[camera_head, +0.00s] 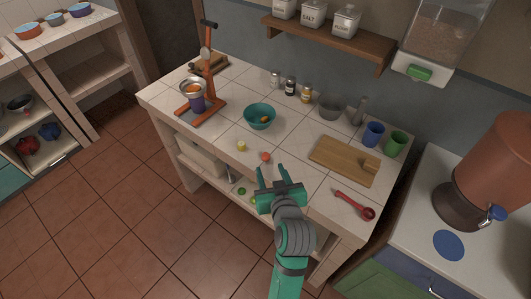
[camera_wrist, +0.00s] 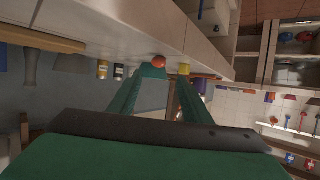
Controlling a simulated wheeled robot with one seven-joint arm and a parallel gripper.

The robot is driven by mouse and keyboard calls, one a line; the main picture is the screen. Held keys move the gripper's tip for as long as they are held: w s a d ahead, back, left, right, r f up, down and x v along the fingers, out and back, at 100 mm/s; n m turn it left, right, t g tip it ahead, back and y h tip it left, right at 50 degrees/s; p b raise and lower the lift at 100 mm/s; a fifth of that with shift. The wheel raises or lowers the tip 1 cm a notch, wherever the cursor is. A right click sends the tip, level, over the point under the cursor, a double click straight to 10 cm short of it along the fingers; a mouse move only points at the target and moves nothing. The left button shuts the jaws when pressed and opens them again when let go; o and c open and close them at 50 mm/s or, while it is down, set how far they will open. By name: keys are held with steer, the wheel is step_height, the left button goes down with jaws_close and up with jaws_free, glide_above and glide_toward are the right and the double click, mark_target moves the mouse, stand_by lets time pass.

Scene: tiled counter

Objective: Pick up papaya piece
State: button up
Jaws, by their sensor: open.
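A small orange-red piece (camera_head: 265,156), which looks like the papaya piece, lies on the tiled counter near its front edge. It also shows in the wrist view (camera_wrist: 158,61), close to the tip of one finger. My gripper (camera_head: 271,170) is open and empty, just in front of the piece, with its fingers pointing toward the counter. In the wrist view my gripper (camera_wrist: 170,75) has both fingers apart with nothing between them. A small yellow piece (camera_head: 241,146) lies to the left of the orange-red piece; it also shows in the wrist view (camera_wrist: 183,68).
A teal bowl (camera_head: 259,116) with an orange item inside stands behind the pieces. A cutting board (camera_head: 344,161) and a red ladle (camera_head: 355,206) lie to the right. An orange press stand (camera_head: 209,82) is at the left. Jars and cups line the back.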

mark_target(266, 155)
steer(key=x, duration=0.4)
steer(key=shift+w+d+f, duration=0.15)
steer(key=shift+w+d, duration=0.1)
steer(key=shift+w, duration=0.1)
steer(key=shift+x, duration=2.95)
steer(key=shift+a, duration=0.15)
steer(key=shift+c, duration=0.2)
steer(key=c, duration=1)
